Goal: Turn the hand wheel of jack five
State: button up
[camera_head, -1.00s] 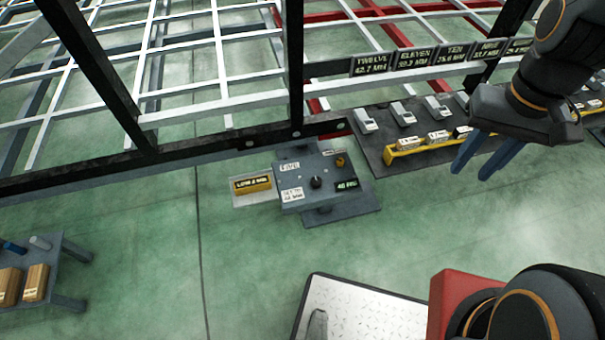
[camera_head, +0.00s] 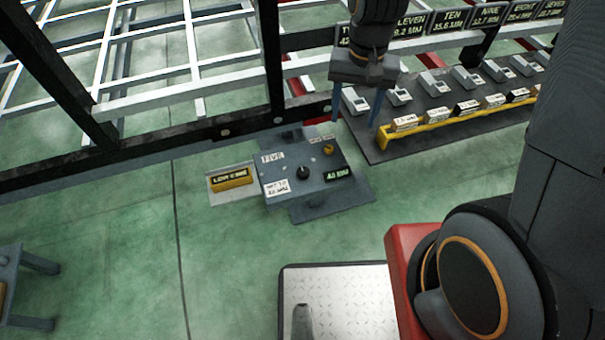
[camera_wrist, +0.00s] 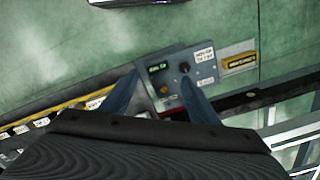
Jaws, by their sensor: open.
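The box has a black knob (camera_head: 303,172), a yellow-orange knob (camera_head: 328,149), a green-lettered display (camera_head: 340,174) and white labels too blurred to read surely. In the wrist view the black knob (camera_wrist: 184,67) lies beyond the fingertips.
A dark frame rail (camera_head: 150,147) runs along the trailer chassis. Signs such as TEN (camera_head: 452,20) hang above small grey units (camera_head: 433,83) and a yellow rail (camera_head: 455,117). A small table (camera_head: 22,290) stands at the lower left. Green floor is open in front of the box.

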jog(key=w+a+f+m+b, duration=0.1)
jog(key=w+a+f+b, duration=0.2)
jog(key=f, duration=0.5)
jog(key=w+a+f+m+b, duration=0.1)
jog(key=w+a+f+b, duration=0.2)
jog(key=f, duration=0.4)
jog(key=m+b, duration=0.1)
jog(key=b, duration=0.6)
send_over(303, 171)
notch_tip(303, 171, down, 16)
jog(key=shift+r, duration=0.25)
notch_tip(303, 171, down, 8)
jog(key=shift+r+b, duration=0.2)
jog(key=shift+b, duration=1)
jog(key=c, duration=1)
jog(key=shift+c, duration=0.2)
jog(key=shift+r+p, duration=0.1)
jog(key=shift+p, duration=0.3)
